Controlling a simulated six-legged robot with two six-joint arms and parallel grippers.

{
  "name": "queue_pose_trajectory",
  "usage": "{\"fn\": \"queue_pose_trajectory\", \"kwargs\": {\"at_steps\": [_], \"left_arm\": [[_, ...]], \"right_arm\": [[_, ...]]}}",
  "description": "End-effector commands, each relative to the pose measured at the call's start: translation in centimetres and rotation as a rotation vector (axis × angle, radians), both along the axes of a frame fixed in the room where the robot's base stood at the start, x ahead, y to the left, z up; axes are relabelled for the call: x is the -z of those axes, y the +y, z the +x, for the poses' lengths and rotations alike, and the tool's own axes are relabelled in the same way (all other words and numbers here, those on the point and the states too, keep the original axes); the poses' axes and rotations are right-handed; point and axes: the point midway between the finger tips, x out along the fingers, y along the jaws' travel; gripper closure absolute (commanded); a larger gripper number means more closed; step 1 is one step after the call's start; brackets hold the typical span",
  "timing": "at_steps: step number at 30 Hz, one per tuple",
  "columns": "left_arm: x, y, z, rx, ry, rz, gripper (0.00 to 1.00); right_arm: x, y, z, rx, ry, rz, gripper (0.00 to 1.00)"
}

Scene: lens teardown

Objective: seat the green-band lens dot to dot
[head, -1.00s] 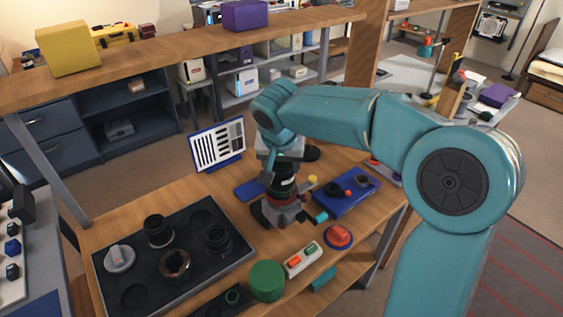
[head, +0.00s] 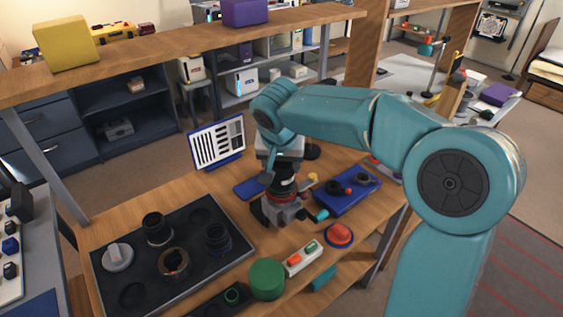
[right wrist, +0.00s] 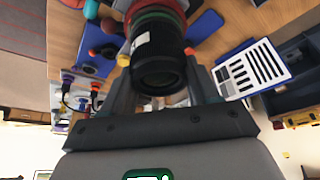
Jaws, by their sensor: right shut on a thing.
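My right gripper (head: 283,165) is shut on the green-band lens (head: 283,185), a dark barrel with a white mark, upright over the grey mount (head: 284,212). A red ring (head: 283,197) shows at the lens's foot. In the right wrist view, the fingers of my right gripper (right wrist: 163,85) flank the lens (right wrist: 160,68), and its green band (right wrist: 155,14) shows at the far end. I cannot tell whether the lens touches its seat. The alignment dots cannot be made out. My left gripper is not in view.
A dark tray (head: 190,290) with lens parts lies at left. A blue tray (head: 345,199) with small parts is right of the mount. A green cylinder (head: 267,279), a button box (head: 303,259) and a red knob (head: 339,234) stand in front. A striped chart (head: 217,145) stands behind.

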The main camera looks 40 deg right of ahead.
Motion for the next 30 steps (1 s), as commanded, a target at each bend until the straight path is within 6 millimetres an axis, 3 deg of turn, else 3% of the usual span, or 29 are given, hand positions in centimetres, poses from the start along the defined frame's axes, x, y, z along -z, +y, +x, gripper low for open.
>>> {"fn": "queue_pose_trajectory", "kwargs": {"at_steps": [6,7,9,10,21,26,30], "left_arm": [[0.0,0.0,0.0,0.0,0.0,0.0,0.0],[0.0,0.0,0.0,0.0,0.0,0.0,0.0],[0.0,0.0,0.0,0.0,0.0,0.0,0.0],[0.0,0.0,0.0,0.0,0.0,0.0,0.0],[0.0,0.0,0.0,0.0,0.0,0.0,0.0],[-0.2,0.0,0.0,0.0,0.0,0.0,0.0],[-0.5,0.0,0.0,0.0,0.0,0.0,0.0]], "right_arm": [[-0.1,0.0,0.0,0.0,-0.002,-0.001,0.83],[-0.1,0.0,0.0,0.0,-0.002,-0.001,0.37],[-0.1,0.0,0.0,0.0,-0.001,0.0,0.15],[-0.1,0.0,0.0,0.0,-0.001,0.0,0.11],[-0.7,0.2,-0.1,0.0,-0.001,0.0,0.11],[-3.6,1.1,-0.8,-0.002,-0.006,0.0,0.11],[-7.2,2.2,-1.8,-0.002,-0.007,0.001,0.11]]}}
